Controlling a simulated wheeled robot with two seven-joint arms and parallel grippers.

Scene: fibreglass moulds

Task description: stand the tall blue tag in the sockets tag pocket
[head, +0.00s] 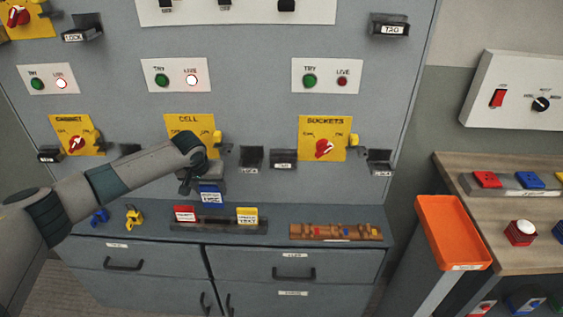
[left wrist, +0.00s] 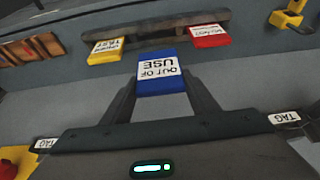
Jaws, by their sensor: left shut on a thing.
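The blue tag (head: 211,194) has a white label and is gripped by my left gripper (head: 205,183), in front of the panel below the yellow cell plate (head: 186,123). In the left wrist view the blue tag (left wrist: 160,80) reads "OUT OF USE" upside down, between the two fingers of my left gripper (left wrist: 150,95). The yellow sockets plate (head: 314,150) with a red knob is to the right. The dark pocket at its lower left, with a small label that looks like TAG (head: 284,158), looks empty. My right gripper is not in view.
A rack (head: 191,225) on the ledge below holds a red tag (head: 185,214) and a yellow tag (head: 247,215). A brown rack (head: 336,232) lies to their right. Dark pockets (head: 251,158) jut from the panel. An orange tray (head: 452,232) is at the right.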

